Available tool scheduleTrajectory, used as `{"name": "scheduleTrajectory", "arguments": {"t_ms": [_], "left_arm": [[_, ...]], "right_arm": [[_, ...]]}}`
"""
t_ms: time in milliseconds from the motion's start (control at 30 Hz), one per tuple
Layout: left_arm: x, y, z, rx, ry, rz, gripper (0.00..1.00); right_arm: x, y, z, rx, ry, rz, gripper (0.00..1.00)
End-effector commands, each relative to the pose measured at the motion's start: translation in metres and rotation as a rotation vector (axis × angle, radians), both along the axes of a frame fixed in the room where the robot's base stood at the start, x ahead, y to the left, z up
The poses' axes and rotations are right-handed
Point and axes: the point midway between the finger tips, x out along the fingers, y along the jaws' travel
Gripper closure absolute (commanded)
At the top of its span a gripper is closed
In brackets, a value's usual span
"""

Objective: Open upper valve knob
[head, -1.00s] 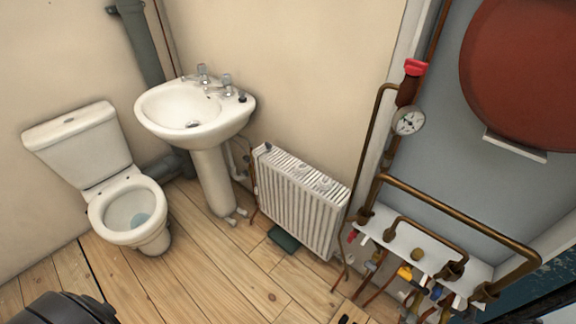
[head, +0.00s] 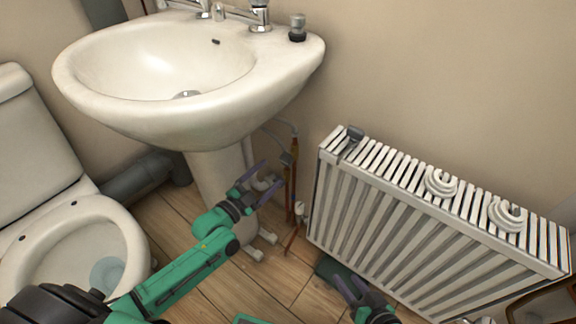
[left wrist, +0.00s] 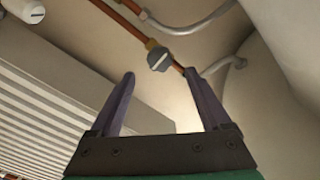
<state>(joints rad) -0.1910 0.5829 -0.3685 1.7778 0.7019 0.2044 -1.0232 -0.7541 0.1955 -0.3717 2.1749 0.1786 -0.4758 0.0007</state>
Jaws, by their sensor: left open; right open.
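A dark grey valve knob (head: 287,158) sits on the pipework under the sink, left of the radiator. In the left wrist view the knob (left wrist: 158,60) is on a copper pipe with a brass fitting, just beyond my fingertips. My left gripper (head: 273,174) is open and empty beside the sink pedestal, a little left of and below the knob. In the left wrist view its two fingers (left wrist: 160,75) point at the knob, which appears between the tips and apart from them. My right gripper (head: 345,281) is open low in front of the radiator, partly cut by my arm.
The white sink (head: 165,115) overhangs my left gripper, with its pedestal (head: 218,182) close behind. The ribbed radiator (head: 400,225) stands to the right. A white cap (head: 299,208) sits low on the pipes. The toilet (head: 60,250) is at the left.

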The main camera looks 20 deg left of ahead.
Motion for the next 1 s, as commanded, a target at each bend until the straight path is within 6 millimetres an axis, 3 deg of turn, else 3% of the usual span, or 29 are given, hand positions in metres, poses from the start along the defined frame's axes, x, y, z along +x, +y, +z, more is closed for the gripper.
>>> {"name": "scheduleTrajectory", "arguments": {"t_ms": [100, 300, 667, 867, 900, 1000], "left_arm": [[0.032, -0.012, -0.002, -0.004, -0.005, 0.001, 0.19], [0.071, -0.027, -0.003, -0.001, -0.001, 0.003, 0.19], [0.081, -0.031, -0.001, 0.001, 0.002, 0.001, 0.19], [0.081, -0.031, -0.001, 0.001, 0.002, 0.002, 0.95], [0.081, -0.031, -0.001, 0.001, 0.002, 0.002, 1.0], [0.081, -0.031, -0.001, -0.001, 0.003, 0.002, 1.0]], "right_arm": [[-0.004, 0.013, -0.012, 0.078, -0.086, -0.021, 0.5], [-0.003, 0.016, -0.022, 0.112, -0.132, -0.039, 0.5], [-0.002, 0.016, -0.023, 0.117, -0.138, -0.043, 0.5], [-0.002, 0.016, -0.023, 0.115, -0.138, -0.043, 0.5], [-0.002, 0.016, -0.023, 0.116, -0.139, -0.043, 0.5], [-0.002, 0.016, -0.023, 0.116, -0.139, -0.043, 0.5]]}}
